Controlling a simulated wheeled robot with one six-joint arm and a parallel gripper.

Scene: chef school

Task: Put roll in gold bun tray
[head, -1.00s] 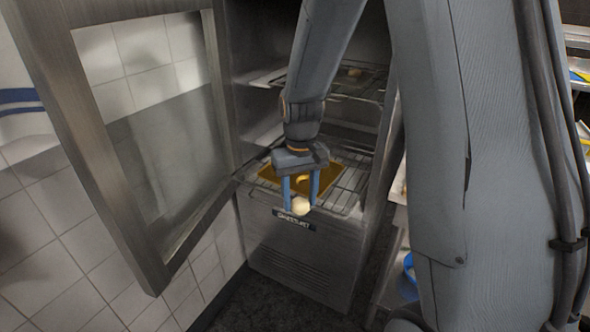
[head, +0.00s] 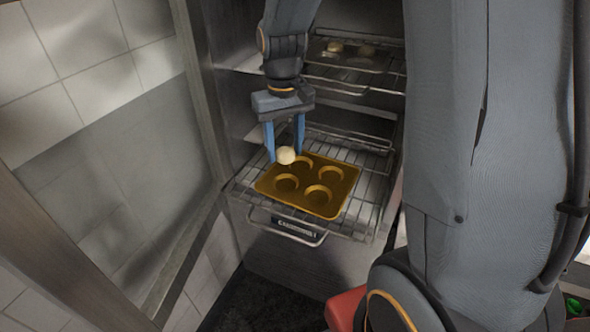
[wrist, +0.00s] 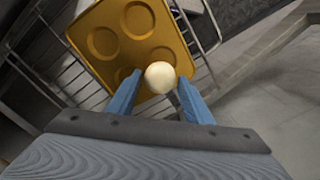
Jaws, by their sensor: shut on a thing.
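The roll (head: 286,155) is a small pale round ball. My gripper (head: 284,156) is shut on it, holding it between two blue fingers. The gold bun tray (head: 318,206) has several round wells and lies on a pulled-out wire rack. In the head view the roll shows in front of the tray's far left part. In the wrist view the roll (wrist: 160,77) is between my fingertips (wrist: 158,88), in front of the near edge of the tray (wrist: 88,68), and it partly hides a well. The visible wells look empty. I cannot tell the exact height of the roll above the tray.
The wire rack (head: 366,217) sticks out of an open steel cabinet. An upper rack (head: 385,84) holds a tray with pale rolls (head: 367,50). The open cabinet door (head: 62,250) stands at the left. Dark floor shows below.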

